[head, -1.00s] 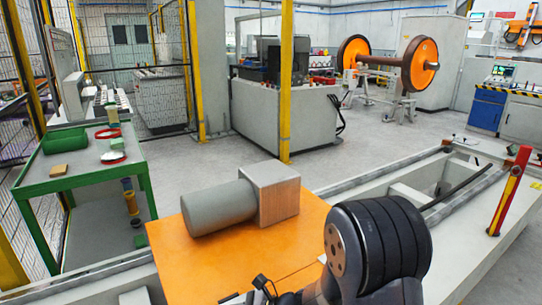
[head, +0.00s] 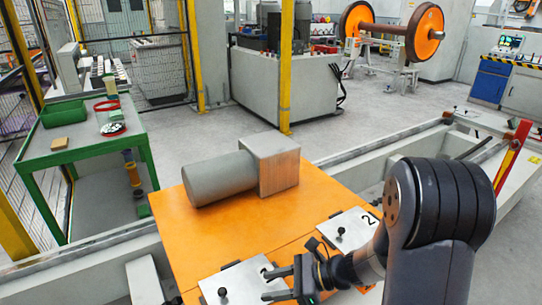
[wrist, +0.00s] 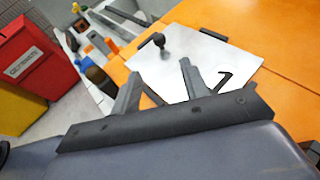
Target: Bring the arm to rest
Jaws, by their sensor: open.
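My gripper (head: 277,283) is low in the head view, at the end of my black and grey arm. Its two dark fingers are apart, with nothing between them. They point left, over or near a silver plate (head: 235,284) with a black knob on the orange table top (head: 215,230). In the wrist view the open fingers (wrist: 160,83) show in front of a silver plate (wrist: 190,62) marked 1. I cannot tell whether the fingertips touch the plate.
A grey cylinder joined to a block (head: 240,173) lies on the orange top. A second plate marked 2 (head: 350,229) lies to the right. A red and yellow post (head: 512,157) stands at right. A green table (head: 75,148) stands at left. The wrist view shows a red bin (wrist: 40,58).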

